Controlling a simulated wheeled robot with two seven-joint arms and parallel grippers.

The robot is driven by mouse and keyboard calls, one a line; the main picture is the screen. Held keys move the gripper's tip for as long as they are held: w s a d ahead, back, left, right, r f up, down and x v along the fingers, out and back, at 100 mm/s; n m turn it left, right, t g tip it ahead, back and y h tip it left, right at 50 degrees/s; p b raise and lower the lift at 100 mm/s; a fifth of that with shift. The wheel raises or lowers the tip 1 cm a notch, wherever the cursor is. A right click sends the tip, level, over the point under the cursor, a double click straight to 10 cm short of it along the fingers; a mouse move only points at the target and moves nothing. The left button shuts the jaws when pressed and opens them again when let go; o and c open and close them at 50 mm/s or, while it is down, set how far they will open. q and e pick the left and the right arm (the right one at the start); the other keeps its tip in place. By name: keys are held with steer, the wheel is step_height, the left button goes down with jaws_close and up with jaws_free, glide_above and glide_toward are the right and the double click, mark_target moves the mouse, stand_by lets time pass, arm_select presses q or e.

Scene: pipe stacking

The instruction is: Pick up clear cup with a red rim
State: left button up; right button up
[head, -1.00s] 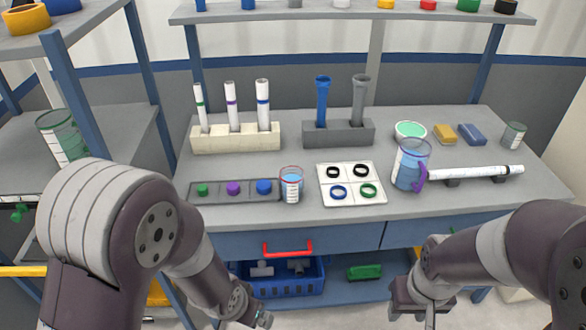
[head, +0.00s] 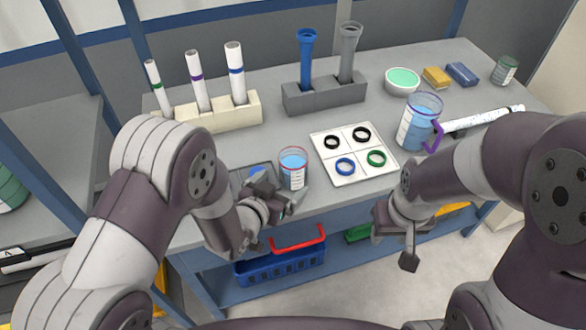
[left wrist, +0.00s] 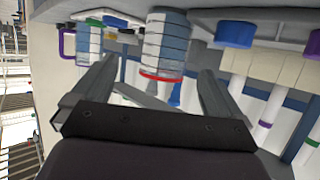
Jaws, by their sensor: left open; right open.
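The clear cup with a red rim (head: 293,168) stands upright on the grey table, with blue liquid inside and white markings on its side. In the left wrist view the cup (left wrist: 166,45) appears upside down, in the gap between my left fingers and ahead of them. My left gripper (head: 279,198) is open and empty, close to the cup on its near left side; contact cannot be made out. In the left wrist view my left gripper (left wrist: 155,82) shows both fingers spread. My right gripper (head: 408,246) is open and empty, in front of the table.
A white tray of rings (head: 330,152) lies right of the cup. A blue jug with a purple handle (head: 417,125) stands farther right. A tray with a blue cap (head: 258,172) is partly hidden by my left gripper. Racks (head: 325,95) stand behind.

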mark_target(287, 177)
arm_select(q)
steer(key=x, duration=0.5)
steer(key=a+f+x, duration=0.1)
steer(key=x, duration=0.2)
steer(key=shift+w, duration=0.15)
steer(key=shift+r, duration=0.1)
steer(key=shift+c, duration=0.9)
steer(key=c, duration=1)
